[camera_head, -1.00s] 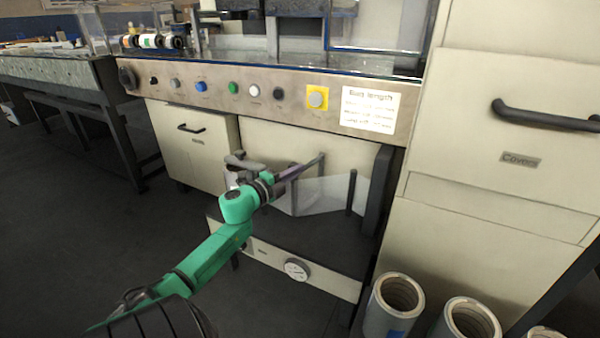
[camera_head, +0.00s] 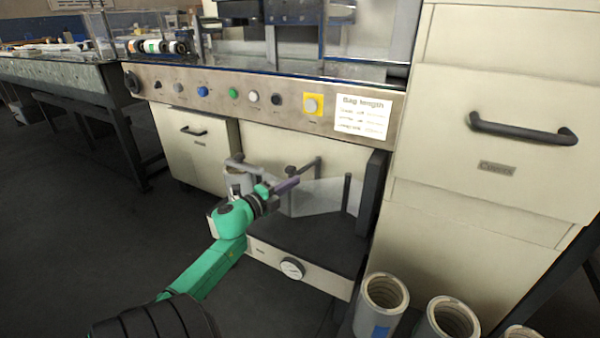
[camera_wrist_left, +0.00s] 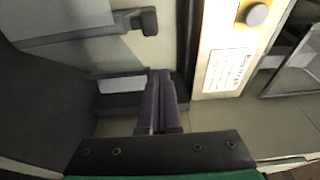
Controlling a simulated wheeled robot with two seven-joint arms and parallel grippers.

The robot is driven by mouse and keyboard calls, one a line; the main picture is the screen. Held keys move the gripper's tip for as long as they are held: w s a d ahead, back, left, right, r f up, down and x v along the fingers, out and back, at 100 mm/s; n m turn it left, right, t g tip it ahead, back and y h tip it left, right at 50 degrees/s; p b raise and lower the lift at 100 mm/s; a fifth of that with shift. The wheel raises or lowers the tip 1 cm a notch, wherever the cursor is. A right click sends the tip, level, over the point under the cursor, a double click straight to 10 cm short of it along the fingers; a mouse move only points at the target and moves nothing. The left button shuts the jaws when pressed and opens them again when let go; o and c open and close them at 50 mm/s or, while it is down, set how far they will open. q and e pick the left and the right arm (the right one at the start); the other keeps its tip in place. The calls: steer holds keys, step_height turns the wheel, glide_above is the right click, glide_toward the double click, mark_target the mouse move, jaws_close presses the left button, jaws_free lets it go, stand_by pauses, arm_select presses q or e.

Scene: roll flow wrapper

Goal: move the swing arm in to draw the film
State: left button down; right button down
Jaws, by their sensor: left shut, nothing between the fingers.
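The swing arm (camera_head: 308,165) is a dark bar with a knob at its near end, in the open bay under the control panel. A dark bar with a knobbed end, likely the same arm, shows at the top of the left wrist view (camera_wrist_left: 132,20). The film (camera_head: 318,197) is a pale translucent sheet hanging below and right of the bar. My left gripper (camera_head: 290,185) is shut and empty, its purple fingers just below the bar's near end in the head view. They also show together in the left wrist view (camera_wrist_left: 160,98). Contact with the bar is not visible. My right gripper is out of view.
The control panel (camera_head: 215,95) overhangs the bay, with a Bag length label (camera_head: 361,115). A dark upright post (camera_head: 371,195) bounds the bay's right side. Several rolls (camera_head: 380,305) stand at the lower right. Floor at left is clear.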

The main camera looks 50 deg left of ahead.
arm_select(q)
steer(key=s+p, duration=0.1)
steer(key=s, duration=0.4)
steer(key=shift+s, duration=0.2)
